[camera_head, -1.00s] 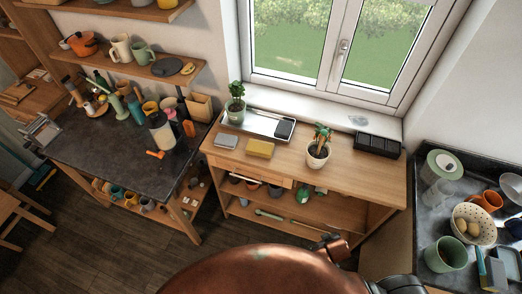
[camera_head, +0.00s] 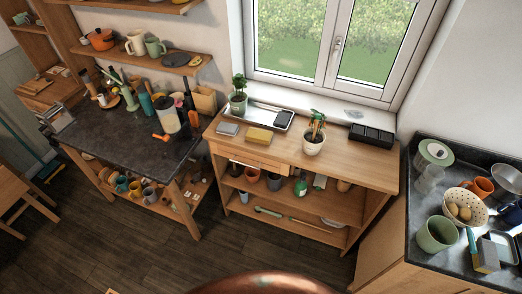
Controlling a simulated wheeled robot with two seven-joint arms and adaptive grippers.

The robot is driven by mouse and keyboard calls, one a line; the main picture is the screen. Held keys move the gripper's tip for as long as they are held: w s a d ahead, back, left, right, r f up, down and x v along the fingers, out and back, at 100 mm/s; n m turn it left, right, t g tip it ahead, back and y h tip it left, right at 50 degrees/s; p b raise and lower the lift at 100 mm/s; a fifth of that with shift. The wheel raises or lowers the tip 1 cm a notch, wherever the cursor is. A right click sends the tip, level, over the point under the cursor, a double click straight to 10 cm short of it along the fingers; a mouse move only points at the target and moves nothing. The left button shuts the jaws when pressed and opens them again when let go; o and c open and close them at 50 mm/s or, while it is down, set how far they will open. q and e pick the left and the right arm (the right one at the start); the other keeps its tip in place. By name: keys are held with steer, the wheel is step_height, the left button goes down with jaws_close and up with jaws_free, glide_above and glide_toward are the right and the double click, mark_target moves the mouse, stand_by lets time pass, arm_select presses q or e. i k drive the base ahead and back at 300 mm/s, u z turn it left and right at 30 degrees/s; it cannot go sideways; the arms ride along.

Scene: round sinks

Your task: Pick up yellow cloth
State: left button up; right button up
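A yellow folded block-like piece, which looks like the yellow cloth (camera_head: 259,138), lies flat on the wooden table (camera_head: 362,173) under the window. A similar grey folded piece (camera_head: 228,129) lies to its left. A metal tray (camera_head: 266,113) with a dark item on it is just behind the cloth. The cloth is unobstructed in the head view, and nothing is touching it from above. Neither of my grippers shows in this view.
A potted plant (camera_head: 313,139) stands right of the cloth, with a black box (camera_head: 371,135) beyond it. Another plant (camera_head: 238,98) is behind left. A dark cluttered counter (camera_head: 125,145) is at left, a crowded dark worktop (camera_head: 417,195) at right. The wooden floor in front is open.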

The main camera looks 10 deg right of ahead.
mark_target(253, 135)
steer(key=u, duration=0.7)
steer(key=i, duration=1.05)
steer(key=z, duration=0.75)
